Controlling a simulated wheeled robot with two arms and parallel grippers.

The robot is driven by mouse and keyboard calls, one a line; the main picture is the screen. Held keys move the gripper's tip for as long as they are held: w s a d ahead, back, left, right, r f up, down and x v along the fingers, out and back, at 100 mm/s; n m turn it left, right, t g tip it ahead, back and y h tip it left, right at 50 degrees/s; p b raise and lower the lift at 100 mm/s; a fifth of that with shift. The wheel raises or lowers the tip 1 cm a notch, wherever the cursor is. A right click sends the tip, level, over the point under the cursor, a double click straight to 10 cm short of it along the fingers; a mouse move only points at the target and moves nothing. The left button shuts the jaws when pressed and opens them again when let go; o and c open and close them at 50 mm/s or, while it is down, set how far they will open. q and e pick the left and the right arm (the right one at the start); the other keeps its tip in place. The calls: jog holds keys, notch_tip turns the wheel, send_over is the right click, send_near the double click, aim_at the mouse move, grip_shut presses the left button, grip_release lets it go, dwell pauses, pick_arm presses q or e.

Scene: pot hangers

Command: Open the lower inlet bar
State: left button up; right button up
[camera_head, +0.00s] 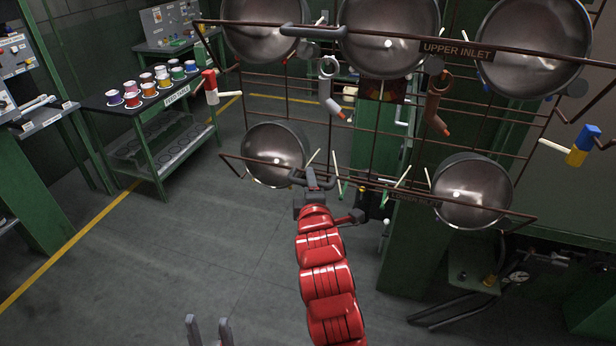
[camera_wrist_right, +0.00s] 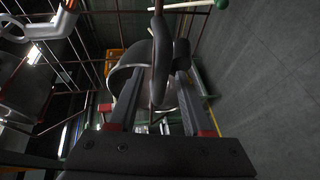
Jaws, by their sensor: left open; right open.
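My right gripper (camera_head: 311,178), on the red arm, is at this handle. In the right wrist view the handle (camera_wrist_right: 158,50) stands between the two spread fingers of the gripper (camera_wrist_right: 160,72); I cannot tell whether they touch it. My left gripper (camera_head: 208,328) shows only as two spread grey fingertips at the bottom edge, open and empty, away from the bar.
The upper inlet bar (camera_head: 390,39) with its own handle (camera_head: 312,32) crosses above. Lower pots (camera_head: 275,153) and (camera_head: 472,193) sit behind the lower bar on a wire rack. A green table (camera_head: 150,112) with several colored cups stands at the left. The floor between is clear.

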jog(key=w, duration=0.3)
jog(key=shift+w+a+f+p, duration=0.2)
jog(key=shift+w+f+p, duration=0.05)
jog(key=shift+f+p, duration=0.15)
jog(key=shift+c, duration=0.2)
jog(key=c, duration=0.7)
grip_shut()
jog(key=shift+s+f, duration=0.1)
jog(key=shift+f, duration=0.2)
